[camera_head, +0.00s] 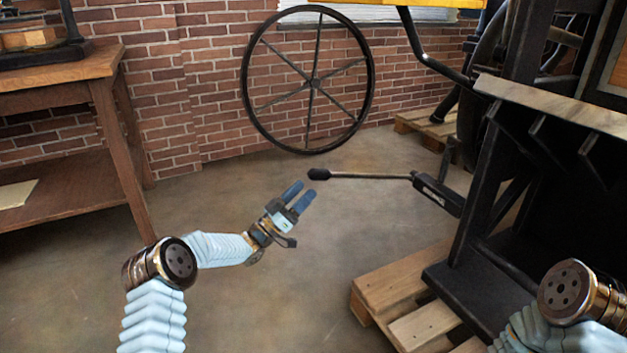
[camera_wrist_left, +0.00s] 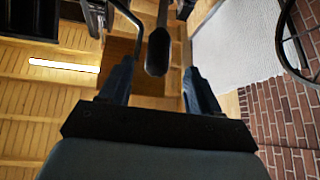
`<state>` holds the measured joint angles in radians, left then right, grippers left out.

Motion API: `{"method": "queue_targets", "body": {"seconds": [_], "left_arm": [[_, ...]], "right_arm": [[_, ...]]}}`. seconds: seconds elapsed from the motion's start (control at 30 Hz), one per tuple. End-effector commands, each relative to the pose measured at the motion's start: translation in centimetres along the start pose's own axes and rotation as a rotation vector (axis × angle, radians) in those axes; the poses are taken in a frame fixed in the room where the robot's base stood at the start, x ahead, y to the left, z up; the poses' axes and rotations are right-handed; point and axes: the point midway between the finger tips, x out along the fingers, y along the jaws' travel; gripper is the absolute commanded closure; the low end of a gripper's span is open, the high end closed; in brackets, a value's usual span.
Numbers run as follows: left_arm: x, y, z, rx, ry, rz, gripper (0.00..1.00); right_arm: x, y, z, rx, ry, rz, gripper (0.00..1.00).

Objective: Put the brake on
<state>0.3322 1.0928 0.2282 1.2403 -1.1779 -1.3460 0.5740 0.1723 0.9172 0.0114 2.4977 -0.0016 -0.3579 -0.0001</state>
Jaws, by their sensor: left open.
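The brake lever (camera_head: 370,176) is a thin rod with a black grip at its free end. It sticks out to the left, roughly level, from a dark bracket on the black press (camera_head: 480,195). My left gripper (camera_head: 303,189) is open and empty, just below and left of the black grip. In the left wrist view the black grip (camera_wrist_left: 158,50) shows ahead of and between the two spread fingers of my left gripper (camera_wrist_left: 157,82). I cannot tell whether they touch. My right gripper is out of view; only part of my right arm shows.
A wooden pallet (camera_head: 395,285) lies under the press. A wooden table (camera_head: 75,75) stands at the left. A large spoked wheel (camera_head: 249,92) leans against the brick wall (camera_head: 205,95). The floor (camera_head: 240,310) around my left arm is clear.

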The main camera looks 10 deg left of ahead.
Motion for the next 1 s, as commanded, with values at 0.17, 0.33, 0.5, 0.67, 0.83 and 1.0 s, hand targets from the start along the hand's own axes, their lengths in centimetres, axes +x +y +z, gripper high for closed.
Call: {"method": "queue_targets", "body": {"seconds": [0.17,0.33,0.5,0.67,0.83,1.0], "left_arm": [[-4.2,-0.1,-0.1,0.0,-0.001,-0.002,0.38],[-6.6,0.0,0.0,0.0,-0.001,0.0,0.38],[-7.4,0.0,0.1,0.0,0.0,0.001,0.38],[-7.5,0.0,0.1,0.0,0.0,0.001,0.38],[-7.5,0.1,1.1,-0.017,-0.025,-0.039,0.38],[-10.1,1.3,9.1,-0.144,-0.279,-0.331,0.38]], "right_arm": [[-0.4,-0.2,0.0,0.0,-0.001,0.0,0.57],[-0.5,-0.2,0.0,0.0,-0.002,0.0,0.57],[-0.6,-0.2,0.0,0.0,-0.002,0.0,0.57],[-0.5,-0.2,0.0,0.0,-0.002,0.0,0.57],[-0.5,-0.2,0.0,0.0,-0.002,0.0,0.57],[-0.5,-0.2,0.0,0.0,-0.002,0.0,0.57]]}}
